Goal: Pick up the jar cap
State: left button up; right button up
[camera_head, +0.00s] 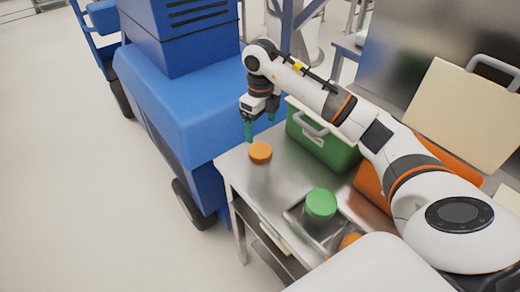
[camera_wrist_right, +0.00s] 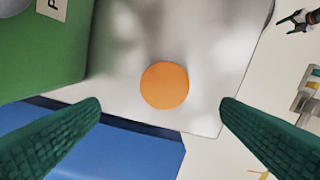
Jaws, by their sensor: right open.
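An orange jar cap (camera_head: 260,152) lies flat on the metal table (camera_head: 245,178) near its far left corner. The orange cap (camera_wrist_right: 165,85) also shows in the right wrist view, a little above the gap between the fingers. My right gripper (camera_head: 260,127) is above and just behind the cap in the head view, with its green fingers pointing down. In the right wrist view the gripper (camera_wrist_right: 160,110) is open and empty, its fingers apart on either side. A jar with a green lid (camera_head: 321,204) stands in a tray nearer the front. My left gripper is not in view.
A green bin (camera_head: 330,150) stands right of the gripper, with an orange bin (camera_head: 370,185) beside it. The green bin (camera_wrist_right: 45,50) is at the upper left in the wrist view. A blue vehicle (camera_head: 180,110) stands close beyond the table's left edge. Bare tabletop surrounds the cap.

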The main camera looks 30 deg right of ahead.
aim_at(260, 150)
notch_tip(260, 150, down, 3)
jog(key=shift+r, duration=0.2)
jog(key=shift+w+f, duration=0.1)
jog(key=shift+f, duration=0.25)
jog(key=f, duration=0.1)
jog(key=f+p, duration=0.2)
jog(key=f, duration=0.1)
jog(key=shift+s+a, duration=0.3)
jog(key=shift+s, duration=0.1)
jog(key=shift+w+d+f, duration=0.1)
jog(key=shift+f, duration=0.45)
jog(key=shift+c, duration=1.3)
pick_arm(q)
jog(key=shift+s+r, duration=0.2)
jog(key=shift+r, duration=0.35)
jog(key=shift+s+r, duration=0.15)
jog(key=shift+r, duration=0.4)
pick_arm(e)
jog(key=c, duration=0.8)
